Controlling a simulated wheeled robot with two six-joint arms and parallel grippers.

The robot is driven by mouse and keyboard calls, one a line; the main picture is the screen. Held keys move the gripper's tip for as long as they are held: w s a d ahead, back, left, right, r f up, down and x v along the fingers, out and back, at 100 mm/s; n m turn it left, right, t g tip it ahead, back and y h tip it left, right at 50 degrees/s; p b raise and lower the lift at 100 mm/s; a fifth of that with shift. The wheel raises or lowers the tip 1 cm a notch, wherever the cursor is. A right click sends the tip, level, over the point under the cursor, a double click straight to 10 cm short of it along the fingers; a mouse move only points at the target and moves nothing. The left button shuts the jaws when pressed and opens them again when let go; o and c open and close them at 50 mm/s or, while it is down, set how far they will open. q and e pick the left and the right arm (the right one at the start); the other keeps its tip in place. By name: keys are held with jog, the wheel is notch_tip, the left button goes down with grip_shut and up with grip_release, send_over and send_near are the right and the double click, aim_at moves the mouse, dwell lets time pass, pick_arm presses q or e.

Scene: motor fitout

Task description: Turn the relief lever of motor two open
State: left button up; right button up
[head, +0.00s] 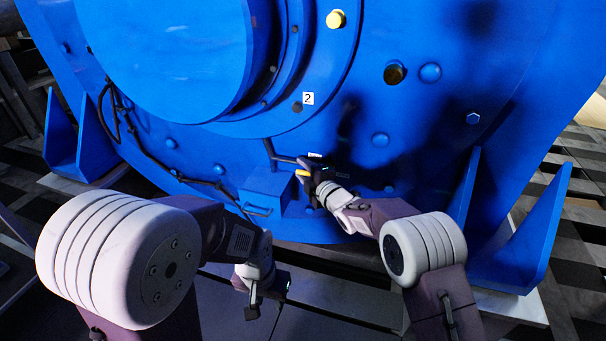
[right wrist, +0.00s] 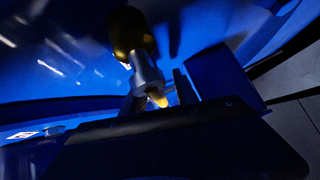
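Motor two is the large blue housing (head: 170,50) with a white "2" label (head: 308,98). My right gripper (head: 312,176) is at its lower front, below the label, beside a thin dark pipe (head: 284,158). A small yellow part (head: 303,173), perhaps the relief lever's end, shows at its fingertips. The right wrist view shows a brass-yellow knob (right wrist: 127,30) on a silver stem (right wrist: 145,72) with a yellow tip (right wrist: 158,98), close to a dark finger. I cannot tell whether the fingers grip it. My left gripper (head: 258,294) hangs low, away from the motor face; its fingers are unclear.
A blue box (head: 268,188) juts from the motor just left of my right gripper. A dark cable (head: 150,155) runs along the lower left. Blue foot brackets (head: 530,225) stand at both sides.

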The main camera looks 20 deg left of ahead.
jog(key=shift+a, duration=0.1)
grip_shut()
dwell(1.4)
